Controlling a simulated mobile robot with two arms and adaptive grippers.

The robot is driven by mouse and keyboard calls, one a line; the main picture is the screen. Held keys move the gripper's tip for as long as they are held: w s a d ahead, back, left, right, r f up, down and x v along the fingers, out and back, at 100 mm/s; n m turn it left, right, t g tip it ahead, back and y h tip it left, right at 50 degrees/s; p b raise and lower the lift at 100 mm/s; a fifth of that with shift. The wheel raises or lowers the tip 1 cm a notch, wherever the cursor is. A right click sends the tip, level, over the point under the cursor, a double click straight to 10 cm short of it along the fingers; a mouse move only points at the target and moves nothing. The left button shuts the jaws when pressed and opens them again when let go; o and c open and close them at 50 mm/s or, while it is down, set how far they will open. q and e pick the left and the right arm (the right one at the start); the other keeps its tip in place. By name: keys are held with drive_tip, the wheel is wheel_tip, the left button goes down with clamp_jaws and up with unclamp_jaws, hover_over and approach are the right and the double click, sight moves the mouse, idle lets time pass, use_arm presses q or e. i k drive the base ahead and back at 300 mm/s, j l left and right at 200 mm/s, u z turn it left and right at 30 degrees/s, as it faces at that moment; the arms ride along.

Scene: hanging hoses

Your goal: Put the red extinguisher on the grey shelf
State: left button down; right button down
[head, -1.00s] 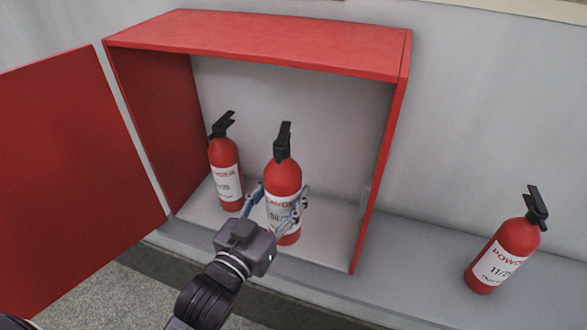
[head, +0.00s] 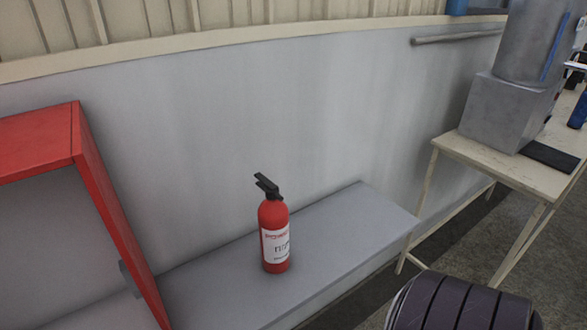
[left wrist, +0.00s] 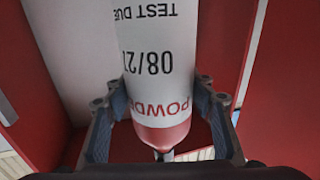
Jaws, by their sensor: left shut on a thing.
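My left gripper (left wrist: 160,98) shows only in the left wrist view. Its two fingers are shut on a red extinguisher (left wrist: 155,55) with a white label reading "POWD…", "08/2…" and "TEST DUE". Only part of its body shows. Red panels (left wrist: 40,110) stand on both sides of it. In the head view, the grey shelf (head: 345,225) runs along the wall to the right of the red cabinet (head: 120,225). Another red extinguisher (head: 273,218) stands upright on that shelf, its label partly turned away. My right gripper is not in view.
The shelf has clear room to the right of the standing extinguisher and some to its left. A pale table (head: 465,150) with grey equipment (head: 505,115) stands at the right. A dark ribbed part of my own arm shows at bottom right.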

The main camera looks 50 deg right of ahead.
sight(364, 211)
drive_tip(key=l+u, duration=0.3)
drive_tip(key=u, duration=0.15)
drive_tip(key=k+l+u, duration=0.15)
drive_tip(key=l+u, duration=0.25)
drive_tip(key=k+l+u, duration=0.15)
drive_tip(key=u, duration=0.3)
drive_tip(key=k+l+u, duration=0.15)
drive_tip(key=u, duration=0.25)
drive_tip(key=k+l+u, duration=0.15)
drive_tip(key=u, duration=0.3)
drive_tip(key=k+l+z, duration=0.1)
drive_tip(key=k+z, duration=0.2)
drive_tip(key=k+l+z, duration=0.3)
drive_tip(key=k, duration=0.2)
drive_tip(key=k+l+z, duration=0.1)
drive_tip(key=z, duration=0.3)
drive_tip(key=k+l+z, duration=0.1)
drive_tip(key=z, duration=0.35)
drive_tip(key=k+l+z, duration=0.2)
drive_tip(key=z, duration=0.2)
drive_tip(key=k+l+z, duration=0.1)
drive_tip(key=l+z, duration=0.65)
